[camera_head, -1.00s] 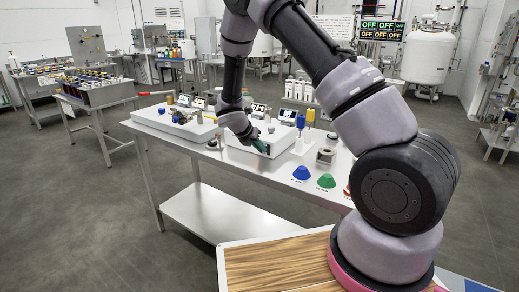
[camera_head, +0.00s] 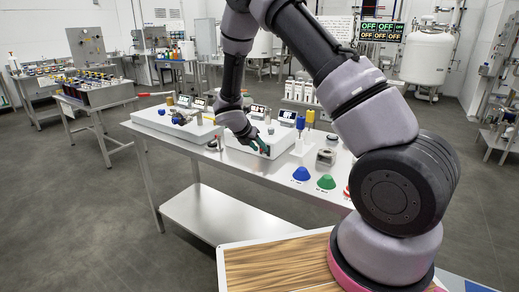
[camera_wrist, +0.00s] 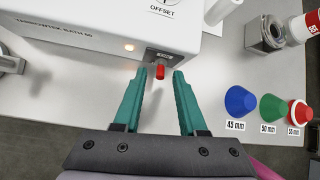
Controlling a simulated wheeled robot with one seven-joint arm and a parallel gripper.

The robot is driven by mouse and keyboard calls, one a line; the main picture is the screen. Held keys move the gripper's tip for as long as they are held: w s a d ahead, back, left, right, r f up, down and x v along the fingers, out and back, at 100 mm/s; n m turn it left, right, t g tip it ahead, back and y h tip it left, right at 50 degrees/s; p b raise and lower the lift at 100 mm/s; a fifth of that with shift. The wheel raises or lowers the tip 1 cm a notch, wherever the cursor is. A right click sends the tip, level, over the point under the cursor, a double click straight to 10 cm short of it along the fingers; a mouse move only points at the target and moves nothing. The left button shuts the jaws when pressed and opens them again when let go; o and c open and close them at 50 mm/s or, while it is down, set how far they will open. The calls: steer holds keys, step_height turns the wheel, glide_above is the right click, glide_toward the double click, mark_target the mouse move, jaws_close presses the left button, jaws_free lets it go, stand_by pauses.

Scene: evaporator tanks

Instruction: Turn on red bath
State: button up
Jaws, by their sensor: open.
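A white bath unit (camera_wrist: 80,40) fills the upper left of the wrist view, with printed lettering on its front that is partly legible. A small red switch (camera_wrist: 160,71) sticks out of a dark plate at the unit's lower right corner, and an orange light (camera_wrist: 129,47) glows to its left. My gripper (camera_wrist: 160,84) is open, with the red switch between its two teal fingertips; I cannot tell whether they touch it. In the head view, my gripper (camera_head: 257,148) is at the front of the right-hand white unit (camera_head: 241,147). An OFFSET dial (camera_wrist: 166,4) is partly cut off at the top.
A second white unit (camera_head: 160,123) stands to the left on the same steel table (camera_head: 215,160). Blue (camera_head: 301,174) and green (camera_head: 326,182) cones sit to the right, with a red one (camera_wrist: 298,112) beside them. A metal fitting (camera_wrist: 262,36) lies behind the cones.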

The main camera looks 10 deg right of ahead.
steer(key=v, duration=0.9)
steer(key=shift+s+a+r, duration=0.2)
steer(key=shift+s+r, duration=0.1)
steer(key=s+d+r+m+g+y, duration=0.1)
steer(key=s+d+r+m+y, duration=0.1)
steer(key=s+d+r+m, duration=0.5)
steer(key=s+d+r+m+y, duration=0.2)
steer(key=s+d+r+m, duration=0.25)
steer(key=r+m, duration=0.6)
steer(key=s+r+m+t+y, duration=0.1)
steer(key=s+r+m+y, duration=0.1)
steer(key=s+r+m, duration=0.3)
steer(key=s+r+m+t+y, duration=0.2)
steer(key=s+r+m, duration=0.3)
steer(key=s+m, duration=0.5)
steer(key=shift+s+t, duration=0.3)
steer(key=shift+s, duration=0.9)
steer(key=shift+r+m, duration=0.15)
steer(key=shift+m, duration=0.1)
